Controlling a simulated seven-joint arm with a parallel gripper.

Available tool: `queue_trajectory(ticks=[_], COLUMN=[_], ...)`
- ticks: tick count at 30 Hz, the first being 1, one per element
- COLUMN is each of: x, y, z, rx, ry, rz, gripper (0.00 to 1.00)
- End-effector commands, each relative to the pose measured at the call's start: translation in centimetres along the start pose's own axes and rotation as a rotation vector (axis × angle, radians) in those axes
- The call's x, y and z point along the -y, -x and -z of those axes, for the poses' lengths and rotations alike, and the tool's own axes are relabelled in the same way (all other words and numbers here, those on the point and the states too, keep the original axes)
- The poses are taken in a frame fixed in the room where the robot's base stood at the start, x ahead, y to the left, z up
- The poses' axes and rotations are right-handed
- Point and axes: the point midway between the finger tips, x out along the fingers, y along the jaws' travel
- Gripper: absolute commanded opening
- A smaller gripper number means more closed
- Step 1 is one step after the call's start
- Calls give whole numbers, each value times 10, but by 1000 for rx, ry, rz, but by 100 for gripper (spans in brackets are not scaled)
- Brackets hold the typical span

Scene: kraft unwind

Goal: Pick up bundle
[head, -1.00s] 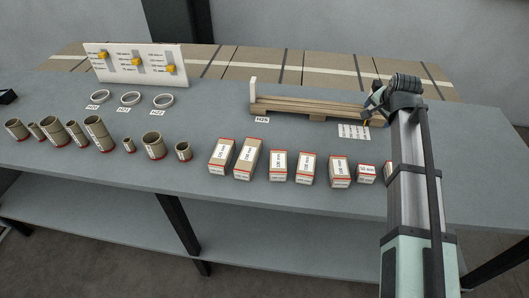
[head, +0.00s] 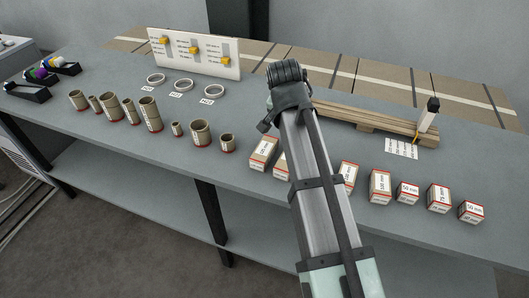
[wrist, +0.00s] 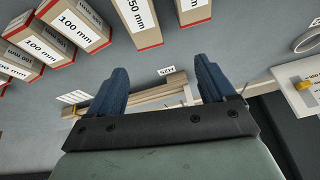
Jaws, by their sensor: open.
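Several tan bundles with white labels and red lower edges stand in a row on the grey bench; one (head: 380,187) is right of my arm in the head view. I cannot tell which bundle the task names. In the wrist view, bundles marked 100 mm (wrist: 45,40) and 150 mm (wrist: 138,20) lie at the top left and top. My gripper (wrist: 158,82) is open and its blue fingers are apart with nothing held between them. The bundles are beyond the fingertips, not touching them. In the head view my arm hides part of the row.
A wooden pallet (head: 375,120) lies behind the bundles, with a white post (head: 427,118) at its right end. Brown tubes (head: 150,115) stand to the left. White rings (head: 184,85) lie before a white board (head: 195,52). Bare bench shows in front of the tubes.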

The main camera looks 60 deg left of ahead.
Motion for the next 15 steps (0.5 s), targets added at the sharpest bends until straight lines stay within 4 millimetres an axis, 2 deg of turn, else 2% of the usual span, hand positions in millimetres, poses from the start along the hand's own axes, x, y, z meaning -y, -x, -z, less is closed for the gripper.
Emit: queue_trajectory(ticks=[1,6,11,15], x=[14,44,56,58], y=[8,26,34,28], z=[-14,-47,-62,-65], rx=[4,11,13,15], ry=[29,93,122,128], rz=[-2,-14,-21,-23], gripper=[83,83,83,83])
